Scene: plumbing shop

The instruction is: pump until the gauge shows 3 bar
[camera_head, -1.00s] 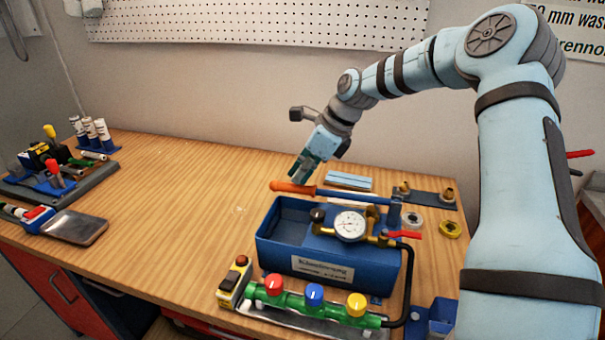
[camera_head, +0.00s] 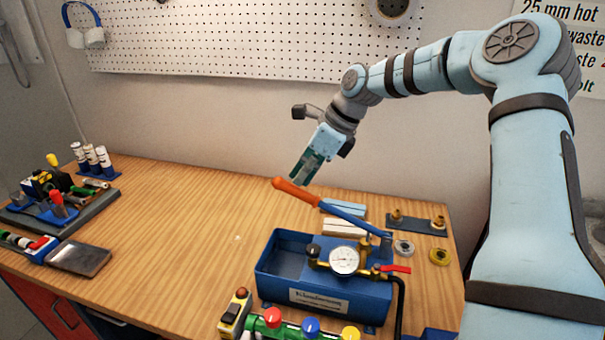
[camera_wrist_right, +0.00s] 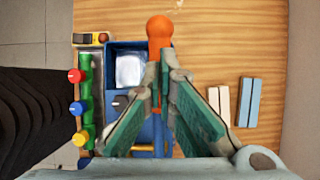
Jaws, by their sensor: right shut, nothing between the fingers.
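The blue test pump (camera_head: 325,302) stands on the bench, with a round white pressure gauge (camera_head: 344,261) on brass fittings. The needle is too small to read. The pump lever (camera_head: 350,219) is a blue bar with an orange grip (camera_head: 296,193), tilted so that the grip end is raised. My right gripper (camera_head: 298,181) is shut and empty, just above the orange grip; I cannot tell whether it touches it. In the right wrist view the shut fingers (camera_wrist_right: 164,68) lie over the lever, with the orange grip (camera_wrist_right: 160,32) showing past their tips. My left gripper is out of view.
A green manifold (camera_head: 290,329) with red, blue and yellow knobs stands in front of the pump. A red valve handle (camera_head: 396,268) sits right of the gauge. The bench's middle left is clear.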

